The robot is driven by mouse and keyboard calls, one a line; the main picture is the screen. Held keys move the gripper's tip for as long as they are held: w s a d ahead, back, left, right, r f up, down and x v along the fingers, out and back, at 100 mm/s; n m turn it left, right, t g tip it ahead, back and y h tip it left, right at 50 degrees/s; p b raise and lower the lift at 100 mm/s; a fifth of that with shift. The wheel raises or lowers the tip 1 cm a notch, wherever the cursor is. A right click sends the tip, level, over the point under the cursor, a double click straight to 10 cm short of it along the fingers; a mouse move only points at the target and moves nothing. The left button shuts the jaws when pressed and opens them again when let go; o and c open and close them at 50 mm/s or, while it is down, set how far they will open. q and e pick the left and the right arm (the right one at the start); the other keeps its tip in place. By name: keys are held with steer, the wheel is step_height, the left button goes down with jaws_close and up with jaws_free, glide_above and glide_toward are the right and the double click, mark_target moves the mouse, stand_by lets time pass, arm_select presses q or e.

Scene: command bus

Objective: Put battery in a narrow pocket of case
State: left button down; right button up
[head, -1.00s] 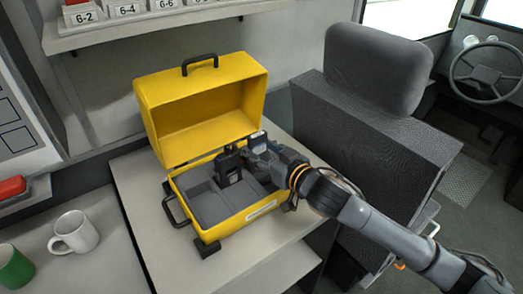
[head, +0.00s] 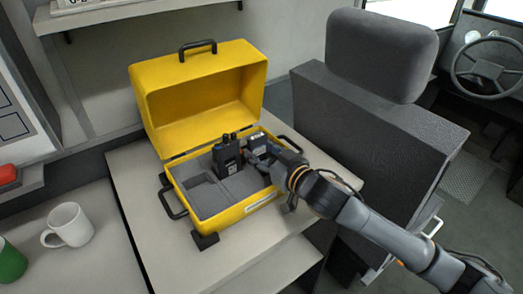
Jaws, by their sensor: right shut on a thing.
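The open yellow case (head: 222,218) lies on a light counter, its lid raised at the back. Grey foam (head: 212,203) with recessed pockets fills its base. A black handheld radio (head: 228,160) stands upright in the case, left of my right gripper. My right gripper (head: 263,157) reaches in from the right over the case's right part. It is shut on a small dark block with a pale top, seemingly the battery (head: 256,138). The block's lower part and the pocket below it are hidden by the gripper and radio. My left gripper is out of view.
A white mug (head: 70,226) and a green mug (head: 10,262) stand on the lower left surface. A grey seat (head: 375,120) stands close to the right of the counter. A shelf (head: 100,14) runs above the case. Bare counter shows in front of the case.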

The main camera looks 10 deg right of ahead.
steer(key=shift+f, duration=0.1)
stand_by(0.4)
steer(key=o, duration=1.3)
steer(key=v, duration=1.2)
